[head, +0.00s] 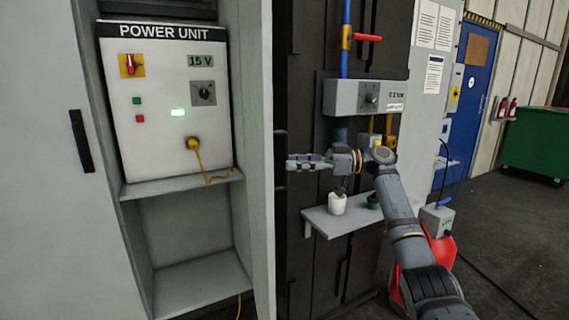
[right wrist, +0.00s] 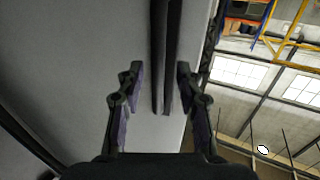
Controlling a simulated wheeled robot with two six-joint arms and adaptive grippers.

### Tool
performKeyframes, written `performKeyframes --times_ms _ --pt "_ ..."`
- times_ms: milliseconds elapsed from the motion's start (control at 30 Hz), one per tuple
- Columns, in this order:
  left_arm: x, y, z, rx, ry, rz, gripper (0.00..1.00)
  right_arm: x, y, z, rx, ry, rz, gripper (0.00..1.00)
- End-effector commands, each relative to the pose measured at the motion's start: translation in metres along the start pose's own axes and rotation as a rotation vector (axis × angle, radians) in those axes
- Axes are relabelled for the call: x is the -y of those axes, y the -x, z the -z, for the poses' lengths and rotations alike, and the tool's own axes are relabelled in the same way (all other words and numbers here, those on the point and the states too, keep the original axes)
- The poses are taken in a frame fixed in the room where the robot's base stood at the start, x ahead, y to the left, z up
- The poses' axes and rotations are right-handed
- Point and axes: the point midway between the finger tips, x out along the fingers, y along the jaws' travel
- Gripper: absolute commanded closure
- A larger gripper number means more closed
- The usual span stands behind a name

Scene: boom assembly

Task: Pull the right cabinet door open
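The right cabinet door (head: 258,120) stands swung open, seen nearly edge-on to the right of the open compartment. Its black vertical handle (head: 280,160) is on the outer face. My right gripper (head: 294,162) reaches in from the right at the handle. In the right wrist view, my right gripper (right wrist: 159,72) has its fingers apart, one on each side of the black handle bar (right wrist: 172,55), with gaps showing. The grey door face (right wrist: 100,35) lies behind it. The left cabinet door (head: 45,180), with its own black handle (head: 82,140), is closed. My left gripper is out of view.
The power unit (head: 165,120) sits on a shelf inside the cabinet, with a yellow plug and cable. Right of the door are a wall control box (head: 345,97) and a small shelf (head: 325,222) holding a white cup (head: 337,204). The floor (head: 520,250) at the right is mostly clear.

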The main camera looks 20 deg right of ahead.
Motion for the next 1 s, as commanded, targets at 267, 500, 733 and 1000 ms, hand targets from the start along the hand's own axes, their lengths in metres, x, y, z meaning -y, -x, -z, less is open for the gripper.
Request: performKeyframes --times_ms 267,500,733,1000 --pt "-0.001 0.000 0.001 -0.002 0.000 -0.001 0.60 0.000 0.065 0.000 0.000 -0.001 -0.003 0.64" --pt "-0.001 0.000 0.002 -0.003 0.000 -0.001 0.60 0.000 0.085 0.000 0.001 -0.001 0.000 0.64" --pt "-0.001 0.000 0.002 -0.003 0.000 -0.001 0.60 0.000 0.085 0.000 0.001 0.000 0.000 0.64" --pt "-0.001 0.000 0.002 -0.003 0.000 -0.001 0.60 -0.001 0.084 -0.002 0.003 -0.005 -0.002 0.64"
